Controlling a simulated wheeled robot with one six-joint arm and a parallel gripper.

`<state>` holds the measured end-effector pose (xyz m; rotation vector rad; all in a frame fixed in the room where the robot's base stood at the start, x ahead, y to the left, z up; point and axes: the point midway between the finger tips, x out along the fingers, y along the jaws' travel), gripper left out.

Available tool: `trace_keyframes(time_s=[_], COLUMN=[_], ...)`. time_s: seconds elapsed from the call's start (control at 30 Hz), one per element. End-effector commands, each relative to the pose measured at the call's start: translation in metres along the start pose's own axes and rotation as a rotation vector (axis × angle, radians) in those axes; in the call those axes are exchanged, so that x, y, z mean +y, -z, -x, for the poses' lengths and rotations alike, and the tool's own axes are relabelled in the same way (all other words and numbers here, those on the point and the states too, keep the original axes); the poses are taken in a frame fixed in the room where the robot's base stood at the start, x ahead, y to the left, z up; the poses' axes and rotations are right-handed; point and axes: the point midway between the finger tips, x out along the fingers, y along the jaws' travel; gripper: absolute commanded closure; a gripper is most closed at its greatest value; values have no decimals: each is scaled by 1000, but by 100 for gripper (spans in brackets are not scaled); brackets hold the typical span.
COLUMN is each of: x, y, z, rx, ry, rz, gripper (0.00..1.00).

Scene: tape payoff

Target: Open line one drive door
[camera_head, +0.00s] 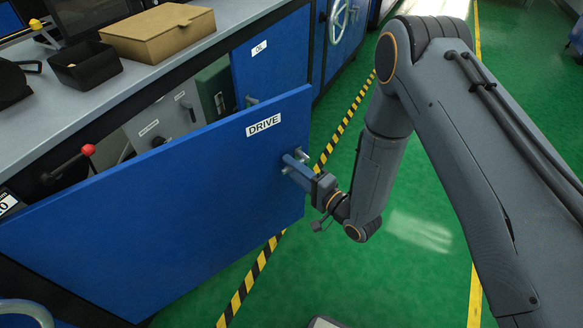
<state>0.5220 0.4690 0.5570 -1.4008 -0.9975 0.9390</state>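The blue drive door (180,200), labelled DRIVE, stands swung out from the cabinet front, with a gap behind its top edge. Its bar handle (297,157) is near the right edge of its outer face. My gripper (302,171) is at this handle and appears shut on it; the fingertips are small and partly hidden. Behind the door, a red-knobbed lever (88,150), a grey box with a dial (165,122) and a dark green box (214,92) show inside the cabinet.
The grey countertop (235,12) holds a cardboard box (158,32) and a black bin (84,65). A closed blue door labelled OIL (270,60) is farther right, with a handwheel (340,18) beyond. Green floor (420,275) with a yellow-black stripe (262,257) is clear to the right.

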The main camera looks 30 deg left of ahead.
Motion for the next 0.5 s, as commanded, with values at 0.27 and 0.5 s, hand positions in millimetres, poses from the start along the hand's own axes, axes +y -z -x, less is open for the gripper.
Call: trace_keyframes(time_s=[0.27, 0.5], x=[0, 0], y=[0, 0], z=[10, 49], rx=[1, 2], ry=[-1, -2], rz=[0, -2], gripper=[69, 69])
